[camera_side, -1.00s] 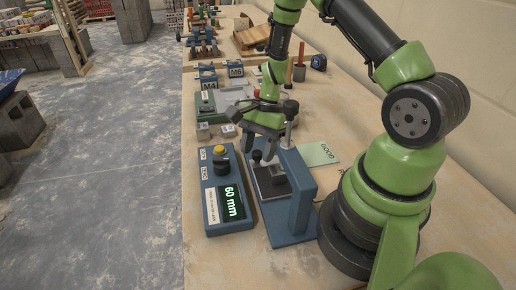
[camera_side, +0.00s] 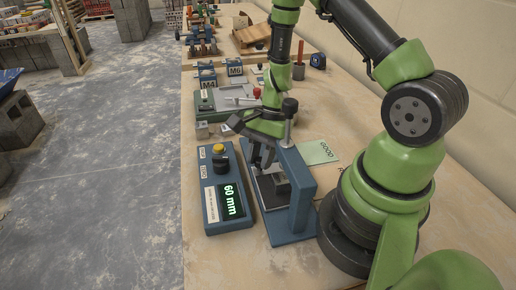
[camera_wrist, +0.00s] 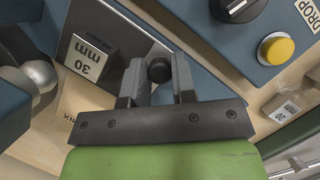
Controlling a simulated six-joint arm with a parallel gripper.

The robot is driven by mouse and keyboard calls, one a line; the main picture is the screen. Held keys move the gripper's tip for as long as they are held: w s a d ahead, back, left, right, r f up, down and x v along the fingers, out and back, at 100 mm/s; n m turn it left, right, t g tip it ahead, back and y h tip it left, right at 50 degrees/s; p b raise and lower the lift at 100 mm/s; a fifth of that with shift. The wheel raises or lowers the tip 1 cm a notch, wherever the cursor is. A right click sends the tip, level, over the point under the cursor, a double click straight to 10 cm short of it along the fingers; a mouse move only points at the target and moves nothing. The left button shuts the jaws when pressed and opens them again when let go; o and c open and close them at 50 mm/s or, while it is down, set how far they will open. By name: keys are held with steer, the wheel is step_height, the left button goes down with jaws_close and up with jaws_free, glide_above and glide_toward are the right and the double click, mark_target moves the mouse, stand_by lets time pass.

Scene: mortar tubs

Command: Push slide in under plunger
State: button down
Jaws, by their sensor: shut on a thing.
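My gripper (camera_wrist: 158,76) is shut on the black knob (camera_wrist: 160,69) of the slide, with one finger on each side of it. The slide (camera_wrist: 110,35) is a dark flat plate and carries a metal block marked 30 mm (camera_wrist: 88,57). In the side view my gripper (camera_side: 262,160) is low at the blue press stand (camera_side: 303,195) and hides the knob. The plunger (camera_side: 289,112), a rod with a black top, stands upright in the stand's arm. In the wrist view a rounded silver tip (camera_wrist: 40,75), likely the plunger's, is left of the block and apart from it.
A blue control box (camera_side: 212,220) reading 60 mm, with a yellow button (camera_wrist: 277,48), stands close left of the press. A block marked 20 mm (camera_wrist: 287,108) lies near the box. A green GOOD card (camera_side: 320,152) lies behind the press.

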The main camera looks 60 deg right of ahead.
steer(key=shift+s+a, duration=0.4)
steer(key=shift+a, duration=0.1)
steer(key=c, duration=1)
jaws_free()
steer(key=shift+o, duration=0.2)
steer(key=shift+d, duration=0.1)
steer(key=shift+d+r, duration=0.2)
steer(key=shift+r, duration=0.3)
steer(key=v, duration=0.9)
steer(key=shift+a, duration=0.1)
